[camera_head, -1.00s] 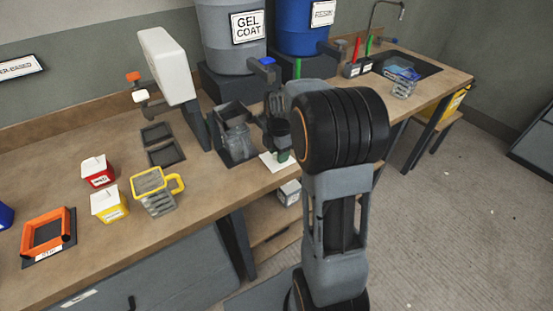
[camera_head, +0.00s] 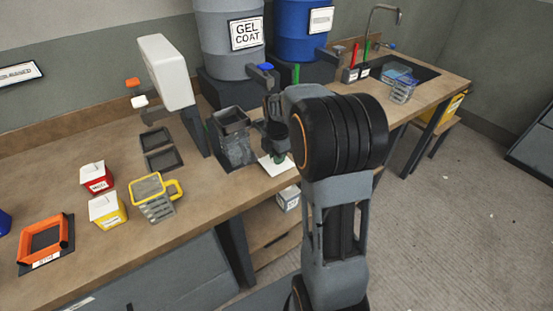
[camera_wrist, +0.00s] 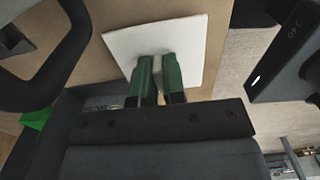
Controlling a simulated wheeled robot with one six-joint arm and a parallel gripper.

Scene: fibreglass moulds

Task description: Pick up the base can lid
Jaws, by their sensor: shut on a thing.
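A white square plate, which looks like the base can lid (camera_wrist: 120,42), is in the wrist view; part of it also shows by the bench's front edge in the head view (camera_head: 272,168). The green fingertips of my gripper (camera_wrist: 158,75) are close together over the middle of this plate, shut on a thin part that they hide. In the head view, my gripper (camera_head: 283,154) is largely behind my own arm. I cannot tell whether the plate touches the bench.
A dark grey container (camera_head: 232,145) stands just left of my gripper. A red can (camera_head: 96,182), a yellow can (camera_head: 108,212), a yellow-rimmed jug (camera_head: 158,208) and an orange frame (camera_head: 42,245) stand farther left. Gel coat (camera_head: 225,55) and blue (camera_head: 300,35) drums stand behind.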

